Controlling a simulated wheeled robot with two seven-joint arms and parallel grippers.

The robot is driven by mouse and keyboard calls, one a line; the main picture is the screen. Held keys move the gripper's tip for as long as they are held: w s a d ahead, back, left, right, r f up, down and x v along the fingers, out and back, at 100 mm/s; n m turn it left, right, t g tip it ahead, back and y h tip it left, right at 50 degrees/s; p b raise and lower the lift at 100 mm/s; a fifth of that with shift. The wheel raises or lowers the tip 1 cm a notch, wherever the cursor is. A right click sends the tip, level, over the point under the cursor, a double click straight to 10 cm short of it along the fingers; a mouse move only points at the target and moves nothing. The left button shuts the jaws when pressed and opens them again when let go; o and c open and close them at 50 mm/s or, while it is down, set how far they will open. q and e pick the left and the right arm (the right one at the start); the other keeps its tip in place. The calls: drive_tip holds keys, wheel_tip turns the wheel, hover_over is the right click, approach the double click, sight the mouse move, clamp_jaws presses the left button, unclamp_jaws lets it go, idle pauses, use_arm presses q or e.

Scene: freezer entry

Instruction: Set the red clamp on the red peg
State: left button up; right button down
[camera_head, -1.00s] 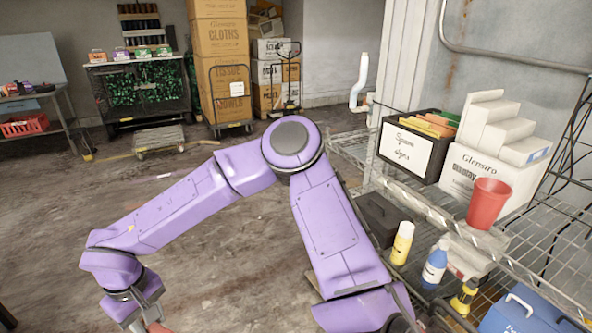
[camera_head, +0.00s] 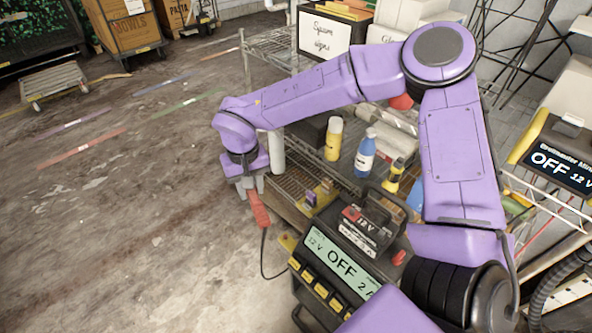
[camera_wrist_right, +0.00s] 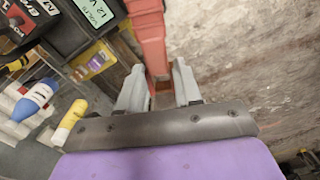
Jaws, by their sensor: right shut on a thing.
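My right gripper (camera_head: 250,187) is shut on the red clamp (camera_head: 260,209), which hangs below the fingers with a dark cable running down from it. In the right wrist view the red clamp (camera_wrist_right: 148,38) extends away from between the two fingers (camera_wrist_right: 158,92). The clamp is in the air, left of the charger (camera_head: 345,268) with an OFF display. A small red part (camera_head: 398,257) shows at the charger's right side; I cannot tell whether it is the red peg. My left gripper is not in view.
A dark battery (camera_head: 362,228) stands behind the charger display. A yellow bottle (camera_head: 333,139), a blue bottle (camera_head: 365,152) and a wire shelf (camera_head: 272,47) are beyond it. Open floor (camera_head: 130,230) lies to the left.

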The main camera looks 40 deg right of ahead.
drive_tip(key=w+d+f+m+b, duration=0.1)
drive_tip(key=d+f+m+b, duration=0.2)
drive_tip(key=f+b, duration=0.6)
drive_tip(key=w+d+f+m+b, duration=0.1)
drive_tip(key=d+f+m+b, duration=0.3)
drive_tip(key=f+m+b, duration=0.4)
drive_tip(key=w+d+f+m+b, duration=0.1)
drive_tip(key=d+f+m+b, duration=0.2)
drive_tip(key=f+m+b, duration=0.3)
drive_tip(key=shift+w+d+f+b, duration=0.15)
drive_tip(key=shift+f+b, duration=0.9)
drive_tip(key=shift+f, duration=1.25)
drive_tip(key=shift+w+d+f+b, duration=0.15)
drive_tip(key=shift+f+b, duration=0.85)
drive_tip(key=shift+f, duration=1.25)
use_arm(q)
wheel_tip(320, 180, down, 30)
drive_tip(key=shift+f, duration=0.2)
use_arm(e)
drive_tip(key=shift+r, duration=0.15)
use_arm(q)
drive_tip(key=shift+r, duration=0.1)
use_arm(e)
drive_tip(key=shift+a+f, duration=0.15)
drive_tip(key=shift+f, duration=1.9)
drive_tip(key=shift+r, duration=0.1)
